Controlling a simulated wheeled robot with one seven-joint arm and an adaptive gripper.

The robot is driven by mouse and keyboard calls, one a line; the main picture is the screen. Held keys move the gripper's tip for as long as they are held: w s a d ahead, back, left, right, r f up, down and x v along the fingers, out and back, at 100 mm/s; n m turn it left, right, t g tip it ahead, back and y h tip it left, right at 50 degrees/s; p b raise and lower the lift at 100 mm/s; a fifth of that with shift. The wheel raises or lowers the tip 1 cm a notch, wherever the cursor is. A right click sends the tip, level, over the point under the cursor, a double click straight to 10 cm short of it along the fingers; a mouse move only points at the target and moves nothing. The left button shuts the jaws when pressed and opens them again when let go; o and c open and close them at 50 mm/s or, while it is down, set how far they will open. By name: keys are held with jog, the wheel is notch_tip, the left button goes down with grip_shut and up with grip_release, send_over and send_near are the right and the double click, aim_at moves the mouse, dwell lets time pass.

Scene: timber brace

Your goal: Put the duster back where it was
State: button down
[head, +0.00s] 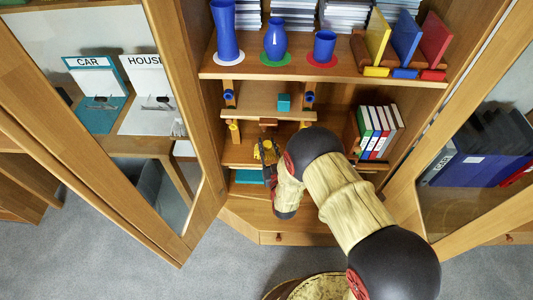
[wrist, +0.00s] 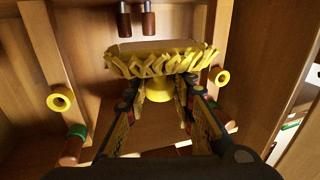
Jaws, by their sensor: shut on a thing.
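The duster (wrist: 160,62) has a yellow fringed head with a flat tan top and a yellow part below it. In the wrist view it sits between the fingertips of my gripper (wrist: 160,92), which is shut on its yellow lower part. My gripper (head: 270,172) is there in front of the lower shelves, partly hidden by my arm. Where the duster stood before cannot be told from these frames.
Yellow-ended pegs (wrist: 61,98) flank the bay, with a green-and-brown peg (wrist: 74,145) low on the left. Dark and brown pegs (wrist: 148,20) are at the back. Binders (head: 378,132) stand right of my arm.

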aim_at(266, 150)
jog(key=shift+w+a+f+b, duration=0.15)
jog(key=shift+w+f+b, duration=0.3)
jog(key=shift+w+f, duration=0.6)
notch_tip(266, 150, down, 4)
jog(key=shift+r+b, duration=0.2)
jog(key=shift+b, duration=0.5)
jog(key=shift+r, duration=0.1)
jog(key=c, duration=1.5)
grip_release()
